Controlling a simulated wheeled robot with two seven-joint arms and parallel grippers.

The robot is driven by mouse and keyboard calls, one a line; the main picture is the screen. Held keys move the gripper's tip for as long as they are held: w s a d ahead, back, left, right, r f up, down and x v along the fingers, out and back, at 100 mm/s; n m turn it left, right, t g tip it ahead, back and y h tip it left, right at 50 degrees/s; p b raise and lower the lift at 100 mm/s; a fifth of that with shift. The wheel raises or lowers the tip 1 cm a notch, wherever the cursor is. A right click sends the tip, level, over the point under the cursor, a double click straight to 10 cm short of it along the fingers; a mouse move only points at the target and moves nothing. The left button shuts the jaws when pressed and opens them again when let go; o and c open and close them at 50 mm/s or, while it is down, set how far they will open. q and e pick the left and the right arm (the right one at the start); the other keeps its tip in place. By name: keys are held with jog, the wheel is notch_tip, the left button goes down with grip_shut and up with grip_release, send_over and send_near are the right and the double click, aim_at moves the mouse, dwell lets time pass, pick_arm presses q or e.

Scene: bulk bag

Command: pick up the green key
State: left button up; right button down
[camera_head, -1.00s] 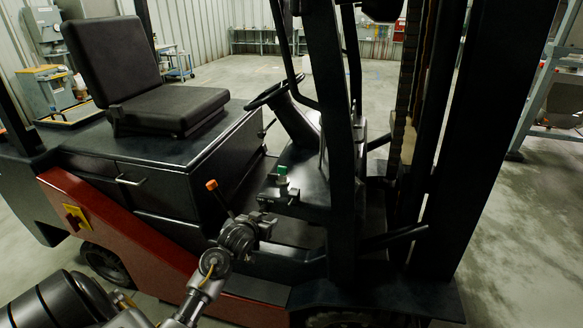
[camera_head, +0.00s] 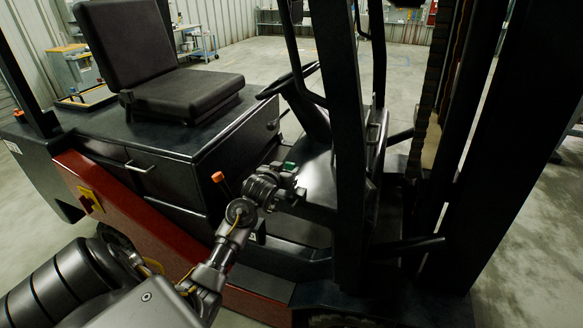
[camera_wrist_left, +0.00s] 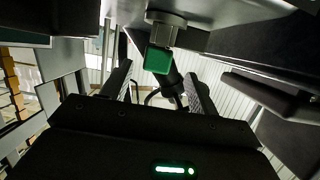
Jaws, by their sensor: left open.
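The green key (camera_head: 289,166) is a small green piece on the dark console of the forklift, beside the steering column. In the left wrist view the green key (camera_wrist_left: 158,60) shows as a green block below a round grey metal fitting. My left gripper (camera_head: 290,182) is at the console, right by the key, and partly covers the fitting in the head view. In the left wrist view its two fingers (camera_wrist_left: 160,88) are open, with the key showing between and above them. I cannot tell whether either finger touches it. My right gripper is not in view.
An orange-knobbed lever (camera_head: 218,177) stands close beside my left wrist. The steering wheel (camera_head: 288,80) and a thick black mast post (camera_head: 340,120) are near the console. The black seat (camera_head: 187,95) is at the back left. Open floor lies behind the forklift.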

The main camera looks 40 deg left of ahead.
aim_at(290, 167)
pick_arm(q)
jog(key=shift+s+a+r, duration=0.1)
jog(key=shift+s+a, duration=0.05)
jog(key=shift+s, duration=0.05)
jog(key=shift+w+p, duration=0.3)
jog(key=shift+w, duration=0.1)
jog(key=x, duration=0.2)
jog(key=p+x, duration=0.1)
jog(key=shift+w+d+f, duration=0.2)
jog(key=shift+w+f, duration=0.15)
jog(key=shift+w+a+f, duration=0.15)
jog(key=shift+w, duration=0.15)
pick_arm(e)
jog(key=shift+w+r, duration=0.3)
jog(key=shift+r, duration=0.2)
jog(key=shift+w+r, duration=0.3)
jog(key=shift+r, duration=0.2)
pick_arm(q)
jog(key=c, duration=1.1)
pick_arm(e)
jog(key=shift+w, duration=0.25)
pick_arm(q)
jog(key=shift+o, duration=0.2)
